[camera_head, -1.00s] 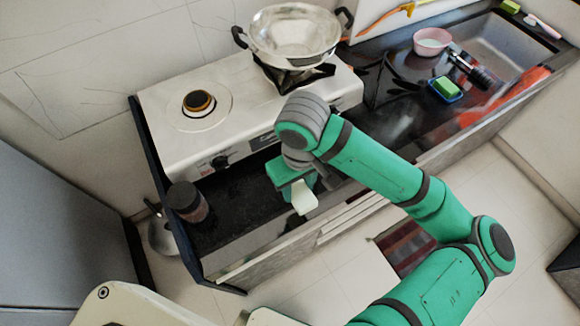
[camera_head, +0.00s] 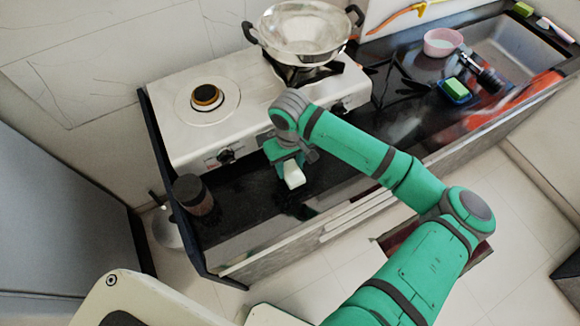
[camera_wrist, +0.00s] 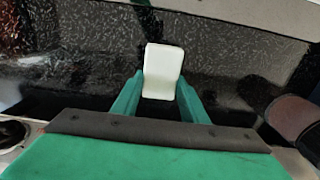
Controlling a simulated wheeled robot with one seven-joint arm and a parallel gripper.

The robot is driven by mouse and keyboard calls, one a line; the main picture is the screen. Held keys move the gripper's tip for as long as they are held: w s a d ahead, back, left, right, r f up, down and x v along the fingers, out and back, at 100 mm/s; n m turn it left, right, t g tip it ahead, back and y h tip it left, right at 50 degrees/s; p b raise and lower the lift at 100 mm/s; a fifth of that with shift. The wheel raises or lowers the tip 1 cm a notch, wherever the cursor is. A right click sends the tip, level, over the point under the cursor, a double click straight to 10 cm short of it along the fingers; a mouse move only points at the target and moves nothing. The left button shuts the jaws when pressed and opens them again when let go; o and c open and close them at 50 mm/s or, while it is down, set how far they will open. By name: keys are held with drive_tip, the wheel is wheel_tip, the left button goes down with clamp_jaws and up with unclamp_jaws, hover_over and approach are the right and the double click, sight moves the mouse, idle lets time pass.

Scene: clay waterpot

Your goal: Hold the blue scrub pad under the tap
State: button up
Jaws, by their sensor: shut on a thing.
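My gripper (camera_head: 288,160) is shut on a pale, whitish block (camera_head: 293,175), above the dark counter in front of the stove. In the wrist view the pale block (camera_wrist: 162,70) sits between the two green fingers (camera_wrist: 160,98) and sticks out beyond their tips. No blue shows on it. Near the sink (camera_head: 505,52), a green block (camera_head: 456,87) lies on a blue piece (camera_head: 453,98); I cannot tell whether the blue piece is a pad or a dish. A dark, slim object (camera_head: 488,77) at the sink's near left may be the tap; I cannot tell.
A white stove (camera_head: 190,130) carries a metal wok (camera_head: 305,35) at its right. A dark jar (camera_head: 192,193) stands at the counter's left end. A pink bowl (camera_head: 442,42) stands left of the sink. The far right rim holds a green sponge (camera_head: 522,9).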

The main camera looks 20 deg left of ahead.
sight(290, 168)
drive_tip(key=shift+f, duration=0.5)
drive_tip(key=shift+f, duration=0.15)
drive_tip(key=o, duration=1.4)
wheel_tip(290, 168, up, 12)
drive_tip(key=shift+r, duration=0.2)
